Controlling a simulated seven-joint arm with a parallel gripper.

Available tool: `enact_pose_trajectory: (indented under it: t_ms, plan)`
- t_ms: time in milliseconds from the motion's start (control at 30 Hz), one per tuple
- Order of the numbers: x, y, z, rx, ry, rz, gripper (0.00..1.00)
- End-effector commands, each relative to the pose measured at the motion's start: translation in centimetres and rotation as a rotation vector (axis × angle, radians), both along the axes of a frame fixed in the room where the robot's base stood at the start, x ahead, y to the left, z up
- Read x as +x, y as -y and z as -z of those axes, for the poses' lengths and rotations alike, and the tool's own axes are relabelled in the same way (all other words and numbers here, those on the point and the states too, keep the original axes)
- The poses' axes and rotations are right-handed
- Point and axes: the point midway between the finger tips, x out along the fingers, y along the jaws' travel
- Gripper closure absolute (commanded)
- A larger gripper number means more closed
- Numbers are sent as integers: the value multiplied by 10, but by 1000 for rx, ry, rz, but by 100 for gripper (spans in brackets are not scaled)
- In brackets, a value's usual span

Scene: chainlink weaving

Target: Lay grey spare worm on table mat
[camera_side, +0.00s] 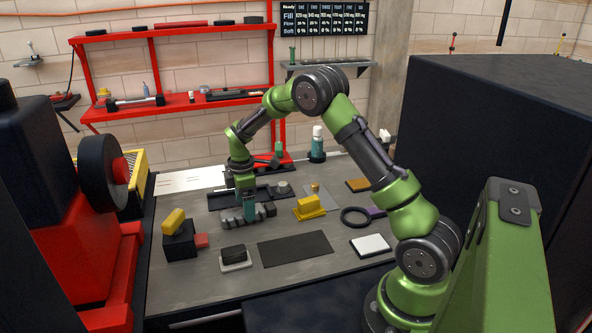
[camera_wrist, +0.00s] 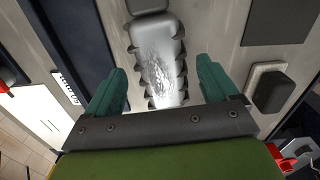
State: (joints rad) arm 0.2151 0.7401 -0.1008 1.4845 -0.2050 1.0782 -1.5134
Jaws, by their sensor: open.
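The grey spare worm (camera_side: 231,217), a ribbed grey bar, lies on the table left of centre in the side view. In the wrist view the worm (camera_wrist: 158,52) runs lengthwise between my teal fingers. My gripper (camera_side: 250,213) points down at the worm, and its fingers hide part of it. In the wrist view my gripper (camera_wrist: 161,68) is open, with a gap on both sides of the worm. The dark table mat (camera_side: 295,249) lies flat and bare, nearer the camera and to the right of the worm. The mat also shows at the wrist view's upper right (camera_wrist: 278,22).
A dark block on a light tray (camera_side: 236,266) stands left of the mat. A yellow block (camera_side: 310,207), a black ring (camera_side: 355,217) and a white pad (camera_side: 370,245) lie to the right. A black block with a yellow piece (camera_side: 180,240) stands at the left. A dark tray is behind the worm.

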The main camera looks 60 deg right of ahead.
Motion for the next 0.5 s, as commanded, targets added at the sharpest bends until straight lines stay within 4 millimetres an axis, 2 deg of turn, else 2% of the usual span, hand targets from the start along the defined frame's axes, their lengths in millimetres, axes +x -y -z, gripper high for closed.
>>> enact_pose_trajectory:
  t_ms: [100,200,467,500]
  plan:
    - [-1,0,19,0,-4,0,13]
    - [-1,0,27,1,-2,1,13]
    - [-1,0,28,-1,1,1,13]
    - [-1,0,28,0,0,1,19]
